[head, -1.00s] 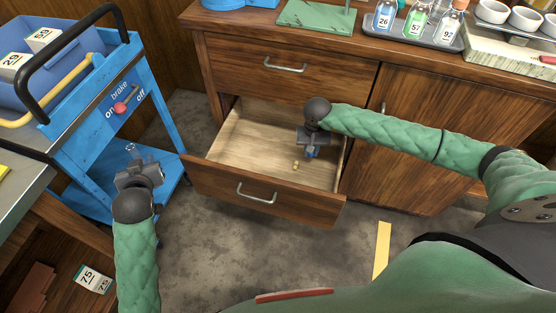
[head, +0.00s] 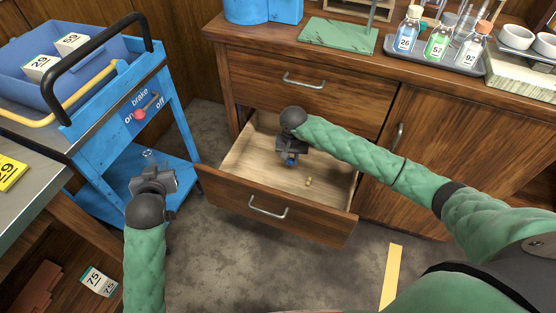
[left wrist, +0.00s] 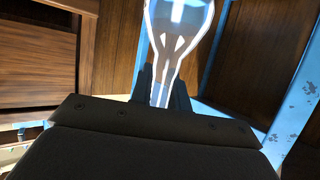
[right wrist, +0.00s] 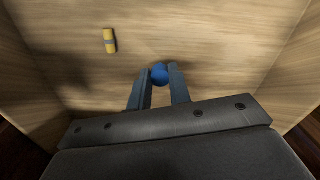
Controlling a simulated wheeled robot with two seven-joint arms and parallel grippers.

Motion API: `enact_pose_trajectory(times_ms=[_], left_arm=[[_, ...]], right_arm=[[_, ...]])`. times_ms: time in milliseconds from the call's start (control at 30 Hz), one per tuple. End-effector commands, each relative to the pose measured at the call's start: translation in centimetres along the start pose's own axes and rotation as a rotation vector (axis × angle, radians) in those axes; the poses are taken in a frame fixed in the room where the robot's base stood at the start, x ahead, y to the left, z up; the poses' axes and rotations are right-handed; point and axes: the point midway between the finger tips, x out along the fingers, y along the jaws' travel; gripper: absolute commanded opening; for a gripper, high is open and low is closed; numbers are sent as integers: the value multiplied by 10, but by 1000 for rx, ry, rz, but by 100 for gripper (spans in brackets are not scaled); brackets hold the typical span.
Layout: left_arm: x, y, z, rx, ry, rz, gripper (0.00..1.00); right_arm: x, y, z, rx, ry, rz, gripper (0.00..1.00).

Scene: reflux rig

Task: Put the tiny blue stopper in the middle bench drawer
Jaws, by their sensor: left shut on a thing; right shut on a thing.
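The open middle bench drawer (head: 276,208) stands pulled out below a closed drawer. My right gripper (head: 290,160) is inside it, pointing down, shut on the tiny blue stopper. In the right wrist view the blue stopper (right wrist: 160,73) sits between the fingertips (right wrist: 159,88), over the pale drawer floor. I cannot tell whether it touches the floor. My left gripper (head: 150,170) is by the blue trolley, shut on a clear glass piece (left wrist: 177,45) with a rounded bulb, seen in the left wrist view.
A small yellow cylinder (head: 308,182) lies in the drawer, near the right gripper. The blue trolley (head: 135,125) stands left of the drawer. The bench top holds a tray of bottles (head: 435,51) and a green stand (head: 338,36). A yellow strip (head: 391,275) lies on the floor.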

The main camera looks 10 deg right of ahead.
Motion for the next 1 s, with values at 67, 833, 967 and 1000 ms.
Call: enact_pose_trajectory(times_ms=[67, 833, 967, 1000], left_arm=[[0, 0, 0, 0, 0, 0, 0], [0, 0, 1, 0, 0, 0, 0], [0, 0, 1, 0, 0, 0, 0], [0, 0, 1, 0, 0, 0, 0]], right_arm=[[0, -14, -2, -1, -1, -3, 0], [30, -50, -12, 1, -2, -1, 0], [35, -50, -13, 1, 0, -1, 0], [35, -50, -13, 0, 0, -1, 0]])
